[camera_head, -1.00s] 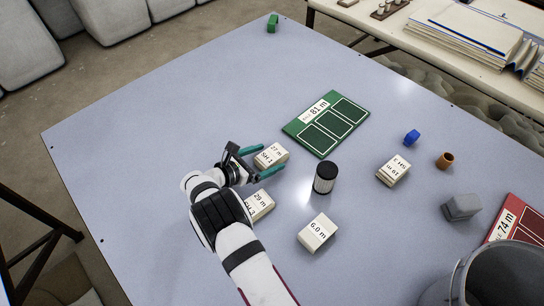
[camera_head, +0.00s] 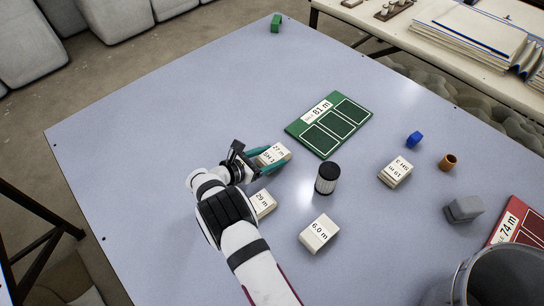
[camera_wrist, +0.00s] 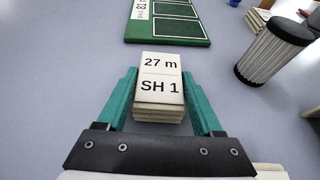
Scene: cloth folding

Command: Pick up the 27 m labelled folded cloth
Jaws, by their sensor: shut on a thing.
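The folded cloth labelled 27 m, SH 1 (camera_head: 272,154) is a small cream stack on the blue-grey table. It also shows in the wrist view (camera_wrist: 160,82), label up. My gripper (camera_head: 266,160) has its two teal fingers on either side of the cloth and is shut on it. In the wrist view the fingers (camera_wrist: 160,98) stand along the left and right sides of the stack. The cloth appears to be at table level; I cannot tell whether it is lifted. The lower part of the stack is partly hidden by the gripper.
A cloth labelled 29 m (camera_head: 262,203) lies close below my gripper, partly hidden by the arm. A 6.0 m cloth (camera_head: 319,234), a black-capped filter cylinder (camera_head: 327,179) and another cloth (camera_head: 395,172) lie to the right. A green 81 m board (camera_head: 329,126) is beyond. The table's left side is clear.

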